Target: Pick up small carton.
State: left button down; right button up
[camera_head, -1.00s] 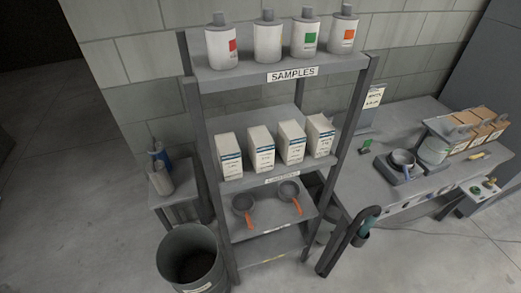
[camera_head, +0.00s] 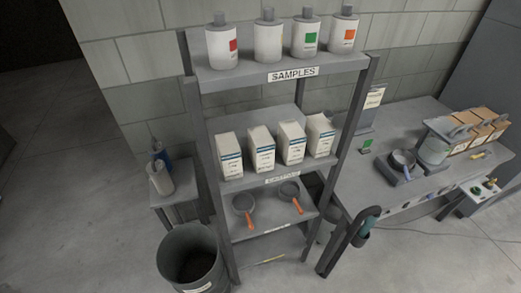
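Several small white cartons with blue bands stand upright in a row on the middle shelf of a grey rack. From left to right I see a first carton (camera_head: 229,156), a second carton (camera_head: 262,149), a third carton (camera_head: 291,143) and a fourth carton (camera_head: 320,135). They stand close together near the shelf's front edge. Which one the task means cannot be told. Neither of my grippers is in view.
Sample bottles (camera_head: 268,42) stand on the top shelf (camera_head: 285,75), and two pans (camera_head: 243,204) with orange handles lie below the cartons. A bin (camera_head: 190,258) stands at front left. A workbench (camera_head: 350,185) with a scale and boxes is at right. The left floor is clear.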

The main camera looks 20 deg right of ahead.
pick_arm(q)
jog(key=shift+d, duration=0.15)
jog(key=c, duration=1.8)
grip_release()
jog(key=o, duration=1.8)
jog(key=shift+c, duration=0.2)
